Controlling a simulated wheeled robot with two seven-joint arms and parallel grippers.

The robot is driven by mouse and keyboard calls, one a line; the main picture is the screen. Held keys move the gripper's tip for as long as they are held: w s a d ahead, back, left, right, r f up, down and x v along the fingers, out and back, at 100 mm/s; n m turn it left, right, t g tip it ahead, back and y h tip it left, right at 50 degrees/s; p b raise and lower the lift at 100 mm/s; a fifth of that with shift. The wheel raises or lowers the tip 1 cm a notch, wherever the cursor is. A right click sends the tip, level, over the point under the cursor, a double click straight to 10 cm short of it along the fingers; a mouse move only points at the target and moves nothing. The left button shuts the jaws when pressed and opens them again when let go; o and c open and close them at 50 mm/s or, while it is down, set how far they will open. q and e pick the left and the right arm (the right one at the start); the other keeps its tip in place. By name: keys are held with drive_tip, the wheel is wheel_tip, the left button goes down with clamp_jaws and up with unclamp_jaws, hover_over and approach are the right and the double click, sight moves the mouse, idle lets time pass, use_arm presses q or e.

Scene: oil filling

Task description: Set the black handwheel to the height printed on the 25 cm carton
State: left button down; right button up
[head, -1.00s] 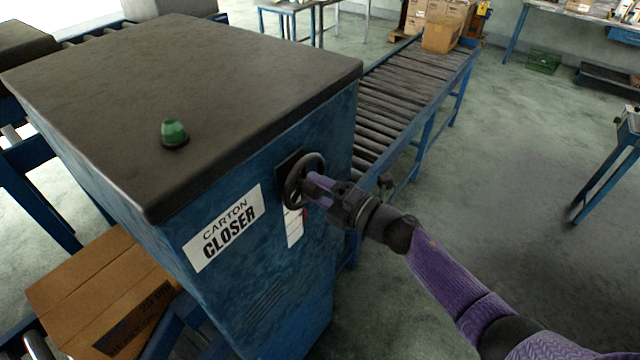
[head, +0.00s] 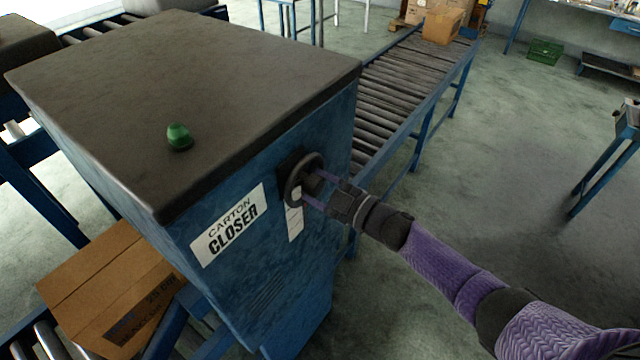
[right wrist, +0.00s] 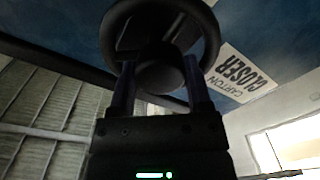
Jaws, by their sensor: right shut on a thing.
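The black handwheel (head: 291,187) sits on the side of the blue carton closer (head: 235,290), right of its name plate. My right gripper (head: 313,185) reaches it from the right and is shut on it. In the right wrist view the fingers (right wrist: 160,88) lie on either side of the dark hub, and the wheel's rim (right wrist: 112,28) arches above. A white scale strip (head: 296,223) shows partly below the wheel; its marks are too small to read. A brown carton (head: 95,275) with a dark printed band lies at lower left; I cannot read its print surely. My left gripper is not in view.
A green button (head: 179,136) stands on the closer's dark top (head: 230,80). A roller conveyor (head: 400,85) runs behind it to a small carton (head: 442,25). The floor to the right is open, with a blue stand (head: 605,170) at the edge.

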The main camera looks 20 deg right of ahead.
drive_tip(key=m, duration=0.4)
drive_tip(key=shift+m+p, duration=0.3)
idle(0.4)
drive_tip(key=o, duration=1.3)
drive_tip(key=v, duration=1)
drive_tip(key=shift+f+m, duration=0.15)
drive_tip(key=shift+m, duration=0.15)
